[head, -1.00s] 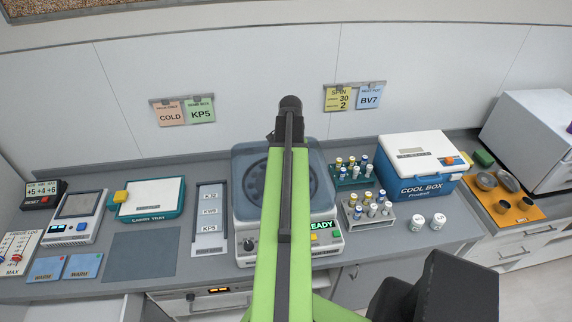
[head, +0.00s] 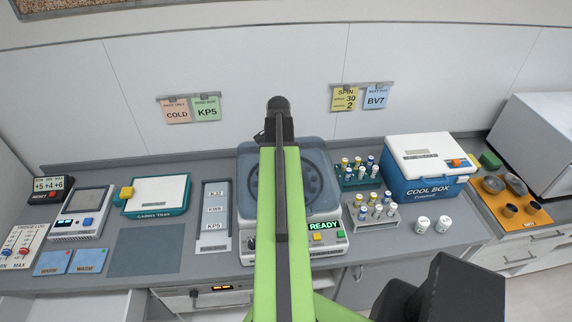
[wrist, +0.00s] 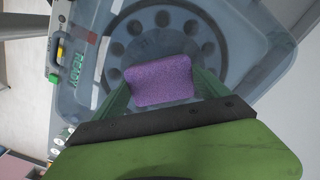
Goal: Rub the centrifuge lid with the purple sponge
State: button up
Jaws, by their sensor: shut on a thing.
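The centrifuge (head: 330,240) stands on the counter in the middle of the head view, its display reading READY. Its translucent blue-grey lid (head: 326,170) is down, with the round rotor showing through it. My arm covers the lid's middle in the head view. In the wrist view my gripper (wrist: 162,88) is shut on the purple sponge (wrist: 160,80), which sits between the two green fingers. The sponge is over the lid (wrist: 245,40); I cannot tell whether it touches it. The sponge is hidden in the head view.
Two racks of tubes (head: 372,212) and a blue cool box (head: 425,188) stand right of the centrifuge. The wall is close behind.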

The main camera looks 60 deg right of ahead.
jog(key=shift+w+a, duration=0.45)
jog(key=shift+w, duration=0.25)
notch_tip(320, 180, up, 6)
jog(key=p, duration=0.6)
jog(key=shift+r, duration=0.1)
notch_tip(320, 180, up, 3)
jog(key=p, duration=0.3)
